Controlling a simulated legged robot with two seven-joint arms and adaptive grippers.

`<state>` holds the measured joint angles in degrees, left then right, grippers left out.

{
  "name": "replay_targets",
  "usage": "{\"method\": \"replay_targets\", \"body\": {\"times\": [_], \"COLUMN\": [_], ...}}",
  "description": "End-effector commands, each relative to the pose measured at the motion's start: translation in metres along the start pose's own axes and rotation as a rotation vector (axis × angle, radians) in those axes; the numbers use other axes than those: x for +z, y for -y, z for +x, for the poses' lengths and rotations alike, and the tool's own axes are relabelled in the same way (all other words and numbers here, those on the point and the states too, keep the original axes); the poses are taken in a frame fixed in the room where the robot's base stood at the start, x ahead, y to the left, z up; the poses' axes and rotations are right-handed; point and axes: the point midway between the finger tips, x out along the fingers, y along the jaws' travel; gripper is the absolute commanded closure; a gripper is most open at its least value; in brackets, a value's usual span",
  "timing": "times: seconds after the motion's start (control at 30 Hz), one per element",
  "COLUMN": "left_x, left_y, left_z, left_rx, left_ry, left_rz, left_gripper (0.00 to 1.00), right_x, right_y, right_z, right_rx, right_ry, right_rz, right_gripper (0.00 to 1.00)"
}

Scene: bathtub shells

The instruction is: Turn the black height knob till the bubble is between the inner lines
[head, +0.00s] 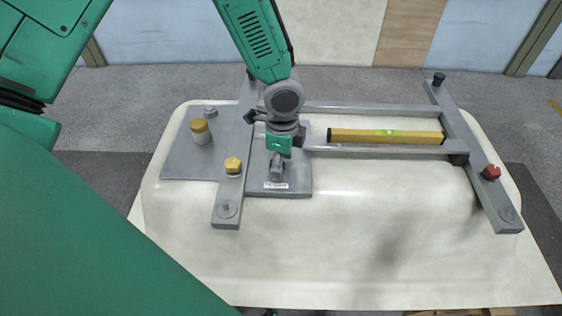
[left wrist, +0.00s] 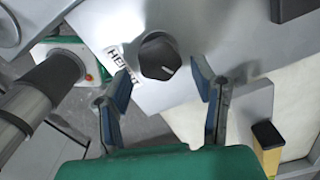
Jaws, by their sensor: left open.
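The black height knob (left wrist: 158,56) shows in the left wrist view, round with a pale pointer mark, beside a white label (left wrist: 124,66) on a grey plate. My left gripper (left wrist: 162,78) is open, its two blue-padded fingers on either side of the knob, with gaps visible. In the head view my left gripper (head: 277,170) points down over the plate and hides the knob; the label (head: 276,185) shows just below it. The yellow spirit level (head: 360,137) lies along the grey rails with a green vial (head: 388,132); its bubble and lines are too small to read. My right gripper is not in view.
The grey frame rests on a cream tub shell (head: 350,240). A red knob (head: 491,172) sits on the right crossbar. The shell's front is clear.

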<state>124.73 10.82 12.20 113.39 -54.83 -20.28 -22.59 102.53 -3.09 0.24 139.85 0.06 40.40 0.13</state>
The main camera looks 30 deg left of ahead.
Motion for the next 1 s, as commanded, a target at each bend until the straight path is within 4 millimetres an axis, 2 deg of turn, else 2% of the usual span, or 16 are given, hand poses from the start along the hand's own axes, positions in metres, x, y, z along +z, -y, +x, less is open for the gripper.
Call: {"method": "replay_targets", "body": {"times": [0.2, 0.27, 0.33, 0.37, 1.0], "left_x": [0.0092, 0.0105, 0.0105, 0.0100, 0.0023], "left_y": [0.0021, 0.0025, 0.0026, 0.0026, 0.0033], "left_z": [0.0032, 0.0036, 0.0036, 0.0035, 0.0008], "left_rx": [0.003, 0.004, 0.004, 0.004, -0.002], "left_ry": [-0.009, -0.011, -0.011, -0.010, -0.011], "left_rz": [-0.003, -0.003, -0.003, -0.003, -0.001], "left_gripper": [0.48, 0.65, 0.90, 0.97, 0.97], "right_x": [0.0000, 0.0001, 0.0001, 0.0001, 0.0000], "right_y": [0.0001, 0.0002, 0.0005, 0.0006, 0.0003], "right_z": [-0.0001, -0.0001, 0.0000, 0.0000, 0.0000], "right_rx": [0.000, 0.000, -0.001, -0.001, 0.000], "right_ry": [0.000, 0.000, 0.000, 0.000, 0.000], "right_rz": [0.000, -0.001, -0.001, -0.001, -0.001], "right_gripper": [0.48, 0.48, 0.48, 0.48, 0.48]}}
